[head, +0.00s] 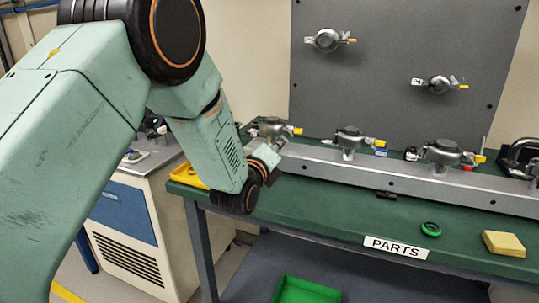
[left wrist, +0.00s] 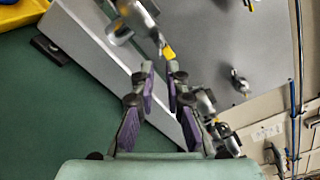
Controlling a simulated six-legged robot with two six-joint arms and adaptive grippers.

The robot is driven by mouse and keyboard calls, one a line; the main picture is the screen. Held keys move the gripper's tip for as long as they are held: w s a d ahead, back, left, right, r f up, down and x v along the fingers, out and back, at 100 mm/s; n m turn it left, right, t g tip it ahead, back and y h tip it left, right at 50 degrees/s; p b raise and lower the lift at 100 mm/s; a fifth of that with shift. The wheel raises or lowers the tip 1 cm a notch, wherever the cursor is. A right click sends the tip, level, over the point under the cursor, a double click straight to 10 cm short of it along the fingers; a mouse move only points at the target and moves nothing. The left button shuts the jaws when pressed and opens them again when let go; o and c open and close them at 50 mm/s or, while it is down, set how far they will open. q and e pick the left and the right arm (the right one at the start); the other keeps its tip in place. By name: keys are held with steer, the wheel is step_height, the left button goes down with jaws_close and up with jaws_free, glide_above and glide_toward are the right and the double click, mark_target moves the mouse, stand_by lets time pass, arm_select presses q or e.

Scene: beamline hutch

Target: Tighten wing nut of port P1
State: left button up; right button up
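Several grey clamped ports with yellow-tipped wing nuts sit along the metal rail (head: 330,166): a left port (head: 271,127), a middle port (head: 349,138) and a right port (head: 445,152). I cannot read which is P1. My left gripper (head: 274,149) is in front of the left port, its fingers partly hidden by the arm. In the left wrist view its two purple-padded fingers (left wrist: 160,69) are apart with nothing between them. A yellow wing-nut tip (left wrist: 169,52) shows just beyond the fingertips, apparently not gripped. My right gripper is not in view.
A grey upright panel (head: 400,45) behind the rail carries two more ports. A green bin (head: 305,291) is below. A white-and-blue cabinet (head: 130,245) stands left.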

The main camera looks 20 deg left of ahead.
arm_select(q)
steer(key=s, duration=0.5)
steer(key=shift+s+a, duration=0.1)
steer(key=shift+s, duration=0.1)
stand_by(0.4)
